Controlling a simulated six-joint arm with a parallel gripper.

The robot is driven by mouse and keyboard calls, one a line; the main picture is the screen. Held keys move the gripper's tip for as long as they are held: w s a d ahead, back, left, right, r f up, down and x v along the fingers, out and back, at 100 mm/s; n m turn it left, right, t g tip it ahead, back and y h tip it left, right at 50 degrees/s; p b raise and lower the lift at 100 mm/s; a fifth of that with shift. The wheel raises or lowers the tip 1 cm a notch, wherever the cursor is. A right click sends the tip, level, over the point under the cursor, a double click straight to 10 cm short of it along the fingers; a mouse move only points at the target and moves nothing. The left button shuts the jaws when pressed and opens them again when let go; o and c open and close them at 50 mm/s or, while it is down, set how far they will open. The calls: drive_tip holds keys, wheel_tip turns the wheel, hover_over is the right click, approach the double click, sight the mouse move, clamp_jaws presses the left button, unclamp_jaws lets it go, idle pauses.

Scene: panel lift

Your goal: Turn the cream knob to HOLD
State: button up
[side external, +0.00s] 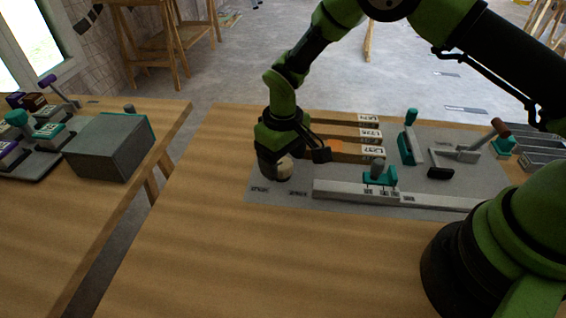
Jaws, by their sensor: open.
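The cream knob (284,170) sits at the left end of the grey panel (350,191), partly hidden by my gripper. My gripper (276,172) points down right at the knob, with its dark fingers beside it. The jaws are open; whether they touch the knob cannot be told. Two small labels (260,189) lie on the panel in front of the knob, too small to read. The knob's pointing direction is hidden.
The table's front left (230,260) is clear.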

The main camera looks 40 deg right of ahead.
wheel_tip(320, 180, up, 8)
drive_tip(key=shift+r, duration=0.1)
idle(0.4)
wheel_tip(320, 180, up, 9)
drive_tip(key=m+t, duration=0.1)
hover_over(284, 164)
drive_tip(key=s+d, duration=0.2)
drive_tip(key=s+d+r+m+t+y, duration=0.1)
drive_tip(key=s+d+r+m+t, duration=0.15)
drive_tip(key=s+r, duration=0.45)
drive_tip(key=s+d+r+m+t, duration=0.1)
drive_tip(key=s+r+t, duration=0.1)
drive_tip(key=s, duration=0.4)
drive_tip(key=s+d+r+m+t+y, duration=0.1)
drive_tip(key=s+d+r, duration=0.1)
drive_tip(key=s, duration=0.5)
drive_tip(key=shift+s+r+t, duration=0.15)
drive_tip(key=shift+r+t, duration=0.05)
drive_tip(key=shift+t, duration=0.15)
drive_tip(key=shift+m, duration=0.25)
